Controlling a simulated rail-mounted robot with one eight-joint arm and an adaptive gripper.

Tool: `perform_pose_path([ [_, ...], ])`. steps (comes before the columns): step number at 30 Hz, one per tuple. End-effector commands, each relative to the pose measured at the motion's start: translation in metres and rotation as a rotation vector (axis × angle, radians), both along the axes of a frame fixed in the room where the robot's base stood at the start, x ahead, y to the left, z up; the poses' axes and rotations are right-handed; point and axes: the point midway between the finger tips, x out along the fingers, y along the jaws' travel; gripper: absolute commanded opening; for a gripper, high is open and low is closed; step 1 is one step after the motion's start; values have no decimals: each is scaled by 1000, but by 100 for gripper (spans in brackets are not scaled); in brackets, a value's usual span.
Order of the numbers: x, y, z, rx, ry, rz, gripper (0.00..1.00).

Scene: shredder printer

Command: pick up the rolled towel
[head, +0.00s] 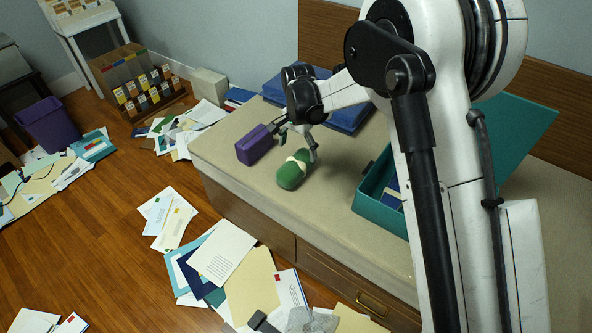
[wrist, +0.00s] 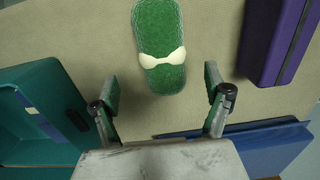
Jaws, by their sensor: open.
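The rolled towel (head: 292,174) is green with a cream band and lies on the beige top of the low cabinet (head: 345,214). In the wrist view the towel (wrist: 160,35) is upper middle, its near end close to the line between my fingertips. My gripper (head: 299,142) is open and empty, just behind the towel and above the surface in the head view. In the wrist view the two fingers of my gripper (wrist: 161,88) stand wide apart, one to each side of the towel's near end. I cannot tell the exact height of the fingertips over the surface.
A purple box (head: 256,145) lies left of the towel. An open teal box (head: 378,205) stands to the right, partly behind my arm. Blue folders (head: 345,114) lie at the back. Papers (head: 225,255) cover the floor in front. The surface in front of the towel is clear.

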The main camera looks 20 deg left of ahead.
Motion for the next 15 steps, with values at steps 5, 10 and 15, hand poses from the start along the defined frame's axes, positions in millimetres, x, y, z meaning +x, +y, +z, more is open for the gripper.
perform_pose_path([
  [5,0,0,-14,0,0,0,82],
  [10,0,1,-22,0,0,1,82],
  [15,-2,5,-46,0,0,1,82],
])
